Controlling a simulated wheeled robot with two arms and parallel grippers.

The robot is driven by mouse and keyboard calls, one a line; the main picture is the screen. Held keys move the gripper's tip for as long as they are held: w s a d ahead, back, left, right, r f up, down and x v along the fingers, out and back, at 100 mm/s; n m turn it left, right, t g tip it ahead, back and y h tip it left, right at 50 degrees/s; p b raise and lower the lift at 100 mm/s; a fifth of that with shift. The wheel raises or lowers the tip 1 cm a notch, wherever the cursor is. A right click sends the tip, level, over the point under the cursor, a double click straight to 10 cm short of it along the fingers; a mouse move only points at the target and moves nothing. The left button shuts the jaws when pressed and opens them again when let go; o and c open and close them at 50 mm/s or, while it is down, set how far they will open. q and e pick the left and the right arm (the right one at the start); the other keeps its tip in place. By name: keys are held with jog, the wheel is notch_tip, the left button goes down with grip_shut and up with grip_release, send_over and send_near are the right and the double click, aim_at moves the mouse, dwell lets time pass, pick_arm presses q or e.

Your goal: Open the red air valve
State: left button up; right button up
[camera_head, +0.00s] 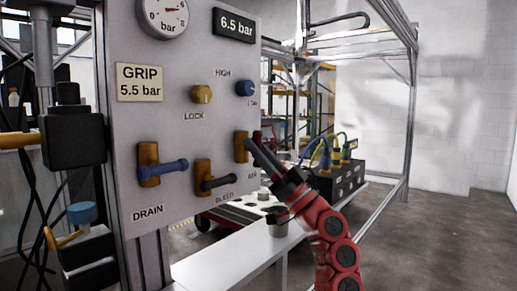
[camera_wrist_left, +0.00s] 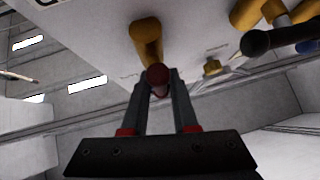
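The red air valve's handle (camera_wrist_left: 157,78) shows in the left wrist view as a dark red rounded end on a yellow-orange valve body (camera_wrist_left: 146,40). In the head view the valve body (camera_head: 241,147) is at the panel's right edge, with its handle mostly hidden by my gripper. My left gripper (camera_head: 262,152) is at this valve. In the left wrist view its two grey fingers lie on either side of the red handle, which fills the space near the tips. Whether they press on it cannot be told. My right gripper is not in view.
A white bench (camera_head: 230,256) runs below. Open floor lies at the right.

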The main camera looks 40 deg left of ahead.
pick_arm(q)
jog(key=shift+o, duration=1.3)
jog(key=shift+f, duration=0.1)
jog(key=p+v, duration=0.3)
jog(key=v, duration=1.4)
jog(key=shift+d, duration=0.25)
